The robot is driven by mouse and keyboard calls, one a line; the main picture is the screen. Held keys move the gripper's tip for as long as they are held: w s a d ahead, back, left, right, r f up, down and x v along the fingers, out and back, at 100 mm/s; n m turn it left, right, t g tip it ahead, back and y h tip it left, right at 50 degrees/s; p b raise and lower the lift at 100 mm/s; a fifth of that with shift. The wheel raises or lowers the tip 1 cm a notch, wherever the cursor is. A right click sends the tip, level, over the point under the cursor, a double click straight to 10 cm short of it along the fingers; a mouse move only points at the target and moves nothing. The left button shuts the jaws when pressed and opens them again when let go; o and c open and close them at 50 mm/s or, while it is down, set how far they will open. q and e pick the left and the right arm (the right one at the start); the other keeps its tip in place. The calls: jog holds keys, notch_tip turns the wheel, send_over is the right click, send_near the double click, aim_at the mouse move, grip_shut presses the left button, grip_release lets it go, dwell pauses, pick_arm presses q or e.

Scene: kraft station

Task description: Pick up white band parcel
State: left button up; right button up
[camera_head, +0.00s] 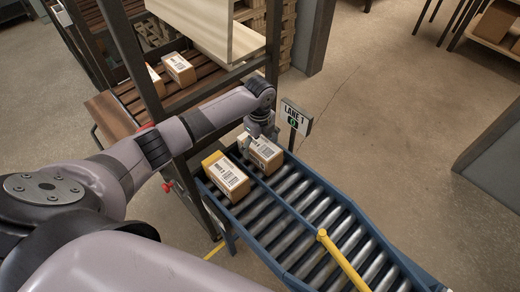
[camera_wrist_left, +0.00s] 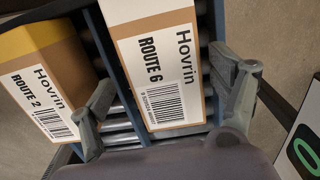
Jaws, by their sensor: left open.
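The white band parcel (camera_head: 266,154) is a cardboard box with a white band on the roller conveyor. In the left wrist view its label (camera_wrist_left: 152,75) reads "Hovrin ROUTE 6" above a barcode. My left gripper (camera_head: 257,139) is over this parcel. In the left wrist view my left gripper (camera_wrist_left: 168,98) is open, with one finger on each side of the parcel. I cannot tell whether the fingers touch it. My right gripper is not in view.
A yellow band parcel (camera_head: 228,178) labelled "ROUTE 2" stands left of the white one, across a blue divider. A "LANE 1" sign (camera_head: 296,118) stands close on the right. A yellow bar (camera_head: 340,260) crosses the lower rollers. Other boxes (camera_head: 180,69) lie on a rack behind.

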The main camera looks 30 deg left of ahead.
pick_arm(q)
jog(key=shift+w+a+f+p, duration=0.15)
jog(key=shift+f+p, duration=0.2)
jog(key=shift+f, duration=0.95)
jog(key=shift+w+d+f+p, duration=0.1)
jog(key=shift+f+p, duration=0.25)
jog(key=shift+f, duration=0.95)
jog(key=shift+c, duration=0.3)
jog(key=c, duration=1.5)
